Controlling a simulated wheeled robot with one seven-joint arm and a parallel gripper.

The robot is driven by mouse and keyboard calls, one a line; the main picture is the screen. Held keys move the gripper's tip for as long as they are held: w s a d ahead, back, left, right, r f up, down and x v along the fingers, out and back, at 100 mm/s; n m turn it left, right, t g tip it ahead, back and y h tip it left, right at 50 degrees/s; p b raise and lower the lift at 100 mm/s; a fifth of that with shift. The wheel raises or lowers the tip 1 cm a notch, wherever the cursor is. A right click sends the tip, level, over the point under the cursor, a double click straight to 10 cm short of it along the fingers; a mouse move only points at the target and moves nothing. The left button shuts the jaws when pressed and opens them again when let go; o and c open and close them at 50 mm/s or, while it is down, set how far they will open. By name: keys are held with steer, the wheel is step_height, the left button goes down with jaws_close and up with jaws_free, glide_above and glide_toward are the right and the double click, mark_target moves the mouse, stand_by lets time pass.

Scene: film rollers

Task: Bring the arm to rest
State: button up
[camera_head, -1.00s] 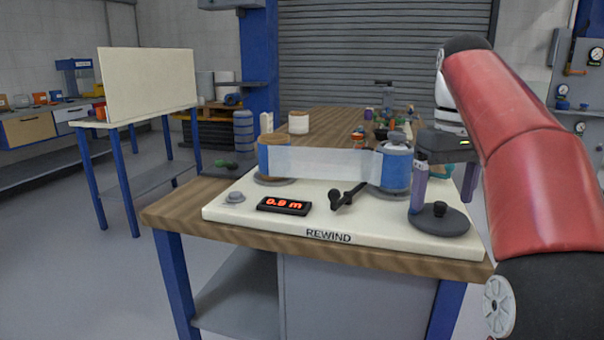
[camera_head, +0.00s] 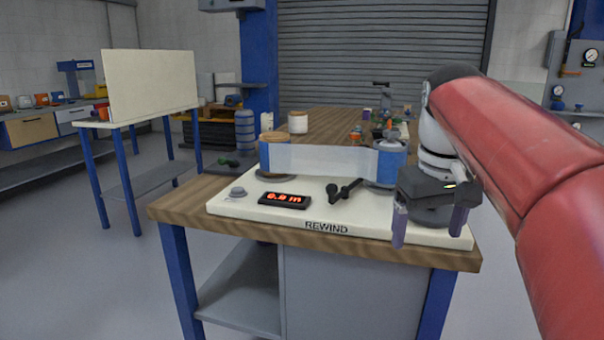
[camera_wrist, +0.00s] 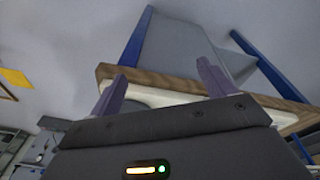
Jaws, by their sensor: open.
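My gripper (camera_head: 428,226) is open with nothing between its two purple fingers. My red arm comes in from the right side of the head view. A web of pale film (camera_head: 332,159) spans between the left roller (camera_head: 272,150) and the blue right roller (camera_head: 391,160).
The board also carries a red display (camera_head: 285,200), a dark crank (camera_head: 344,190) and a grey knob (camera_head: 238,193). Small coloured items stand farther back on the bench (camera_head: 330,121). A side table with a pale upright panel (camera_head: 150,84) stands left. The floor (camera_head: 90,270) in front is clear.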

steer(key=s+a+f+m+t, duration=0.1)
steer(key=s+a+f+t, duration=0.1)
steer(key=s+f, duration=0.5)
steer(key=s+a+f+m+t, duration=0.1)
steer(key=s+a+f, duration=0.1)
steer(key=s+f, duration=0.5)
step_height(320, 180, down, 4)
steer(key=shift+s+f+t, duration=0.25)
steer(key=shift+s+t, duration=0.15)
steer(key=shift+a, duration=0.15)
